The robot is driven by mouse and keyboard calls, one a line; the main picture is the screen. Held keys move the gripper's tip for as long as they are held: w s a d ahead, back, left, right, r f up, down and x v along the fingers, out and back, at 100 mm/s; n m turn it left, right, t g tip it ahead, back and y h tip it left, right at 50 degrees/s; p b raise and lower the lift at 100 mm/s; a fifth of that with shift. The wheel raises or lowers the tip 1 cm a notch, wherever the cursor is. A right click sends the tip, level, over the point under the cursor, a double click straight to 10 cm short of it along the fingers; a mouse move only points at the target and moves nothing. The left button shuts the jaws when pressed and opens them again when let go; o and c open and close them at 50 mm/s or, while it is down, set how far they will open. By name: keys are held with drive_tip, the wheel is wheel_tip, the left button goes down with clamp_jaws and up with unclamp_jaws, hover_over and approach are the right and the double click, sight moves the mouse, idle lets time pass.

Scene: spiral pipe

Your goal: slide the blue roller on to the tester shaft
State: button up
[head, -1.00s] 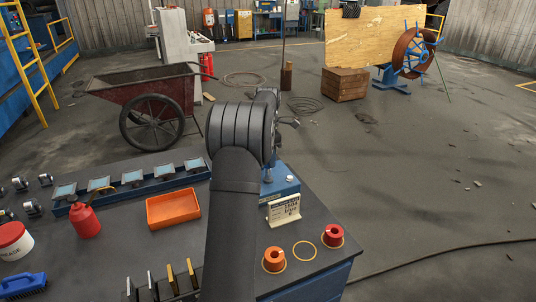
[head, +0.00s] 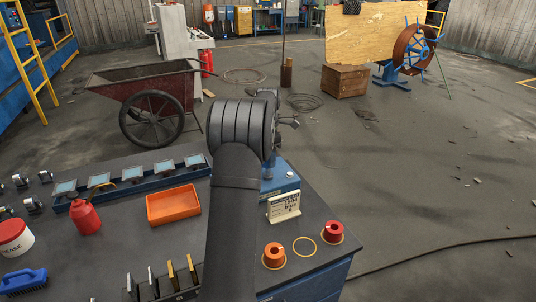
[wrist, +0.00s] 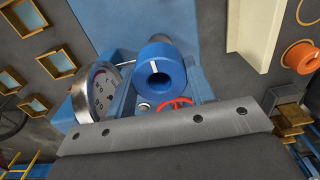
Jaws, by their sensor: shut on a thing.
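The blue roller (wrist: 160,70) is in the middle of the wrist view, with its bore facing the camera. A grey metal cylinder, which looks like the tester shaft (wrist: 158,38), shows just behind its far end. How far the roller is over the shaft, I cannot tell. The blue tester (wrist: 98,22) carries a round dial gauge (wrist: 98,92) and a red handwheel (wrist: 174,104); its base (head: 283,182) shows in the head view. My gripper (wrist: 165,125) fills the lower wrist view and is shut on the roller; its fingertips are not clearly seen. In the head view my arm hides roller and gripper.
An orange roller (head: 274,256) and a red roller (head: 333,231) stand on the bench, with an empty ring mark (head: 304,247) between them. A label card (head: 283,206) stands before the tester. An orange tray (head: 173,206) and red oil can (head: 85,214) are left.

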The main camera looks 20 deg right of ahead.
drive_tip(key=shift+f, duration=0.55)
drive_tip(key=o, duration=1.2)
drive_tip(key=shift+f, duration=0.15)
wheel_tip(320, 180, up, 18)
drive_tip(key=shift+f, duration=0.1)
drive_tip(key=shift+f, duration=0.1)
wheel_tip(320, 180, down, 17)
drive_tip(key=shift+f, duration=0.1)
drive_tip(key=shift+r, duration=0.2)
